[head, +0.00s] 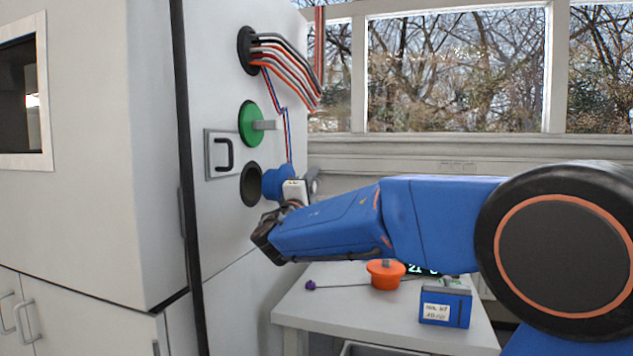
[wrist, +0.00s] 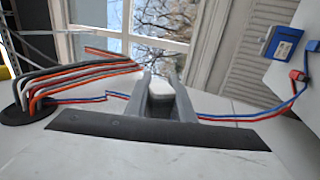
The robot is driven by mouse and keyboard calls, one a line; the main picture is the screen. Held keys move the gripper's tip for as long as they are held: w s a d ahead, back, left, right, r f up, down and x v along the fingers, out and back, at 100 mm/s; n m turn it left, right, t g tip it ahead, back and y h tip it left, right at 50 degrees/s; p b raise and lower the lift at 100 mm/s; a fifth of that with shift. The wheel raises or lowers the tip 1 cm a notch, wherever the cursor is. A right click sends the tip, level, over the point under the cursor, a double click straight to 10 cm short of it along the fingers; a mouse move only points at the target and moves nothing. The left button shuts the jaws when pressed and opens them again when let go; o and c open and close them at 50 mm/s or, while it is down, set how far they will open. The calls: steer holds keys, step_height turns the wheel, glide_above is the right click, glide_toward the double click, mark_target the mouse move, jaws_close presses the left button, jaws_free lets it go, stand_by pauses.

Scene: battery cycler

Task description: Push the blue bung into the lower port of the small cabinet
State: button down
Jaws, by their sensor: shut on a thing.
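The blue bung (head: 275,182) is held just off the white cabinet side (head: 215,80), right of the dark lower port (head: 251,185). A narrow gap seems to show between them; exact alignment is unclear. My gripper (head: 298,190) is shut on the bung, coming from the right. In the wrist view the two fingers (wrist: 162,92) have a grey piece between them; the blue body is not visible there. The port above holds a green bung (head: 250,123) with a grey handle.
Several cables leave the top port (head: 246,50), and a red-blue pair hangs down past the green bung. A black handle (head: 223,155) is left of the lower port. A table (head: 320,309) below holds an orange bung (head: 385,274) and a blue box (head: 445,304).

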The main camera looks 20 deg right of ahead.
steer(key=shift+w+a, duration=0.45)
steer(key=shift+a, duration=0.2)
steer(key=shift+w+a, duration=0.45)
steer(key=shift+a, duration=0.2)
steer(key=shift+s, duration=0.1)
